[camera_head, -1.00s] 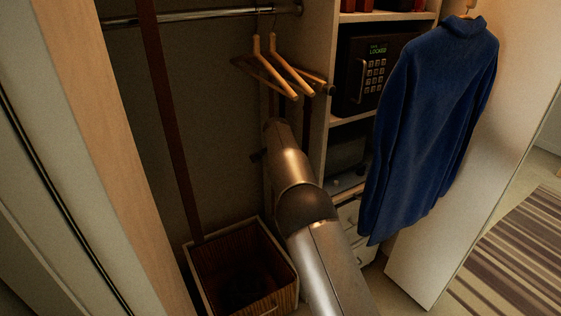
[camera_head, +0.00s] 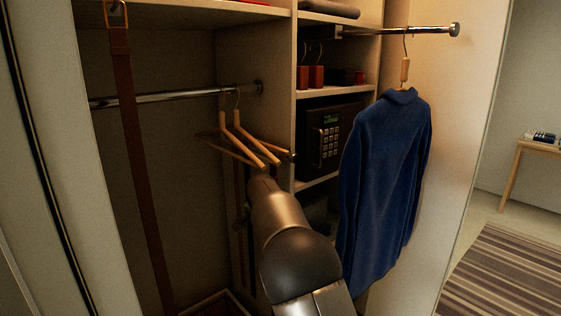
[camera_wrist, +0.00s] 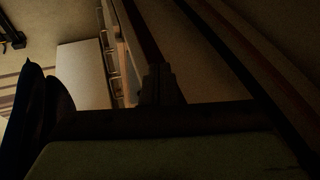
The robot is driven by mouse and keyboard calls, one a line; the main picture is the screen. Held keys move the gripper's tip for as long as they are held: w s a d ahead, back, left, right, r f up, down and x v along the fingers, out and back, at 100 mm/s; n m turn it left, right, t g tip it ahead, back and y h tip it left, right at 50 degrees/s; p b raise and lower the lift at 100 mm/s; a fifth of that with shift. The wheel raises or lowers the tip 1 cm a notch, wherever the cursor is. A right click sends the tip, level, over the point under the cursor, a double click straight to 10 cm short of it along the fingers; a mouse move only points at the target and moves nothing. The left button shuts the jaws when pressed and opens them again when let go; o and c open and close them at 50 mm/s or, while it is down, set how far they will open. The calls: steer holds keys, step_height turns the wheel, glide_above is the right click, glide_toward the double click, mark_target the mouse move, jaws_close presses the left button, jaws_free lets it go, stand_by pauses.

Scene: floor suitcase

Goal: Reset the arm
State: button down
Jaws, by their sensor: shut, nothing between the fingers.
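My arm (camera_head: 298,262) reaches up and into the open wardrobe from the bottom of the head view. Its far end lies just below the wooden hangers (camera_head: 243,135), and my gripper is mostly hidden there. In the wrist view, my gripper's dark fingers (camera_wrist: 160,82) show close together at the middle, shut with nothing between them. That view is dark, and my own body fills its lower part.
A blue sweater (camera_head: 385,190) hangs from a short rail (camera_head: 400,30) right of my arm. A safe (camera_head: 325,140) sits on a shelf behind. A brown strap (camera_head: 135,160) hangs at left. A basket (camera_head: 215,305) stands below. A striped rug (camera_head: 510,270) lies at right.

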steer(key=s+d+r+n+g+p, duration=0.1)
steer(key=s+d+r, duration=0.2)
steer(key=s+d, duration=0.45)
steer(key=s+d+r+n+g+p, duration=0.15)
steer(key=s+d, duration=0.35)
steer(key=s, duration=0.5)
steer(key=s+d+f+n+g+p, duration=0.1)
steer(key=s+d+n, duration=0.2)
steer(key=s, duration=1.2)
steer(key=s+d+f+n+g, duration=0.2)
steer(key=s+d+n, duration=0.1)
steer(key=s, duration=1.2)
steer(key=shift+s+p, duration=0.2)
steer(key=shift+p, duration=0.2)
